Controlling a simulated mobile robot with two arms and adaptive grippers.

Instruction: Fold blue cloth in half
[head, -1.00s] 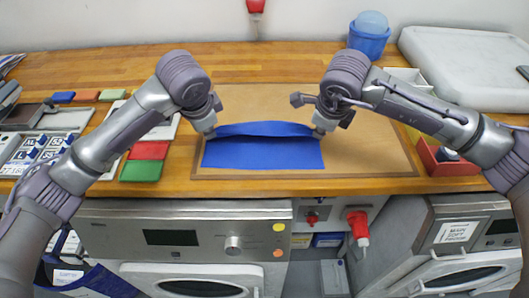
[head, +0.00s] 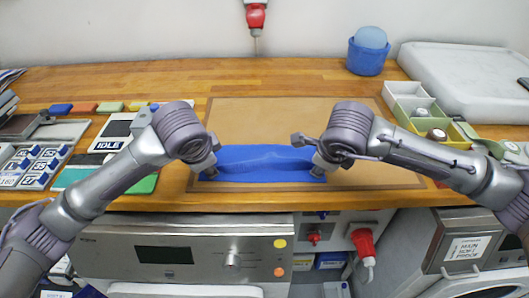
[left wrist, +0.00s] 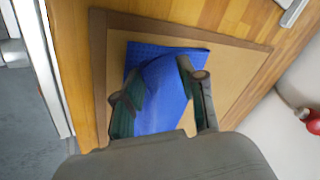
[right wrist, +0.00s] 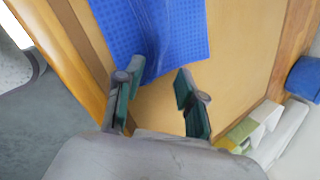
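The blue cloth (head: 265,160) lies on a tan mat (head: 285,115) on the wooden worktop, doubled into a narrow band with a slightly raised, wavy top layer. My left gripper (head: 212,173) is at its front left corner; in the left wrist view its fingers (left wrist: 158,88) are spread over the cloth (left wrist: 165,107), which bulges between them. My right gripper (head: 319,172) is at the front right corner; in the right wrist view its fingers (right wrist: 157,88) are apart, with the cloth edge (right wrist: 150,30) near the left finger. Neither gripper is closed on cloth. The exact edge alignment is hidden.
A blue tub (head: 367,57) stands at the back right, beside a white case (head: 465,75). A divided tray (head: 418,108) is behind my right arm. Size cards (head: 40,165) and an IDLE display (head: 107,145) lie left. The mat behind the cloth is clear.

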